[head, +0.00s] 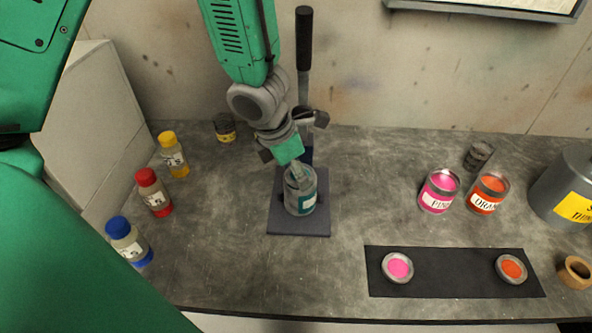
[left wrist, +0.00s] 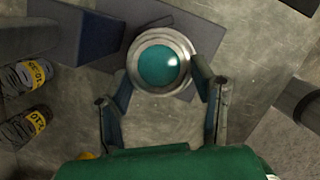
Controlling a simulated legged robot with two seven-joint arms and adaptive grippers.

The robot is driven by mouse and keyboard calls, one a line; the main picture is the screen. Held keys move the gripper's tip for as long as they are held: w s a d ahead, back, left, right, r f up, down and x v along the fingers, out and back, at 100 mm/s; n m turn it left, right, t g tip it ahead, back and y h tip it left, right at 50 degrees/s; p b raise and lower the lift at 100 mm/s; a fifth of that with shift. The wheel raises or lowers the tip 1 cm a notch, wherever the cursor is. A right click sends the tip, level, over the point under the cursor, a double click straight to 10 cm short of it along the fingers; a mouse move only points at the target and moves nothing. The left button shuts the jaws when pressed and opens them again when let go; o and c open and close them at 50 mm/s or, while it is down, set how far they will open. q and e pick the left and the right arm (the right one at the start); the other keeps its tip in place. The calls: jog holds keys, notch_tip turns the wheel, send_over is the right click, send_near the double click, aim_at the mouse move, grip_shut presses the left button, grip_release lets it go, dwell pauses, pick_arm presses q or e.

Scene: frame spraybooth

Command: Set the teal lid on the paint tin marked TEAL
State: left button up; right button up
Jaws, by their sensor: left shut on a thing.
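The paint tin (head: 301,203) with a teal label stands upright on the dark blue base plate of a lever press. My left gripper (head: 298,171) is right at its top, pointing down. In the left wrist view, a round teal disc with a grey rim, which looks like the teal lid (left wrist: 159,66), lies between the fingertips of my left gripper (left wrist: 162,78). The gripper is shut on it. The fingers partly hide the tin's top in the head view, so I cannot tell whether lid and tin touch. My right gripper is not in view.
The press's black handle (head: 304,40) rises behind the tin. Bottles with yellow (head: 173,160), red (head: 154,195) and blue (head: 128,245) caps stand left. Pink (head: 439,192) and orange (head: 488,195) tins stand right. A black mat (head: 450,284) bears pink (head: 398,267) and orange (head: 511,269) lids.

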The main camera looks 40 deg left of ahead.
pick_arm(q)
jog(key=shift+s+d, duration=0.2)
jog(key=shift+d, duration=0.2)
jog(key=o, duration=1.1)
jog(key=shift+a+f, duration=0.1)
jog(key=shift+a, duration=0.05)
jog(key=shift+a, duration=0.1)
jog(key=shift+r, duration=0.85)
jog(key=v, duration=1)
jog(key=shift+r, duration=0.15)
